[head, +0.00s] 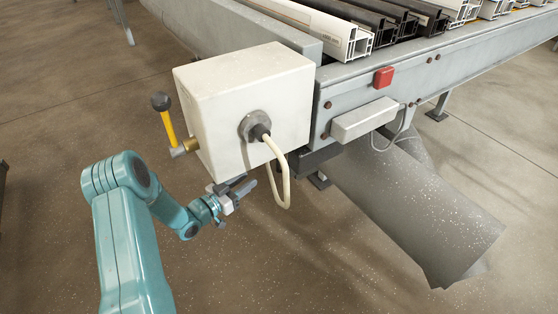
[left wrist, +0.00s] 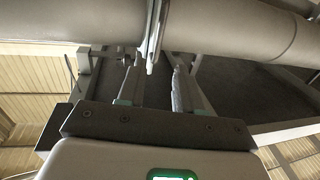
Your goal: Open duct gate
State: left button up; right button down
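My left gripper (head: 243,188) is at the end of the teal arm, low beside the white box in the head view. In the left wrist view its two fingers (left wrist: 157,72) stand apart. A pale duct (left wrist: 240,25) crosses the top of that view. A thin upright metal plate (left wrist: 153,38), perhaps the duct gate, stands against the duct. Its lower end appears in line with the gap between the fingertips; I cannot tell whether it touches them. In the head view I cannot make out the gate. My right gripper is not in view.
The white box (head: 235,90) has a yellow lever (head: 168,128) with a black knob and a looping pale cable (head: 283,180). The bench (head: 450,75) carries several profiles. A grey speckled tube (head: 420,215) slants below it. The floor at front is clear.

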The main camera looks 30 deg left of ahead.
aim_at(277, 160)
pick_arm(q)
jog(key=w+d, duration=0.1)
jog(key=w, duration=0.3)
jog(key=w+d+b, duration=0.1)
jog(key=w, duration=0.4)
jog(key=w+d+b, duration=0.1)
jog(key=w, duration=0.4)
jog(key=shift+a, duration=0.1)
grip_shut()
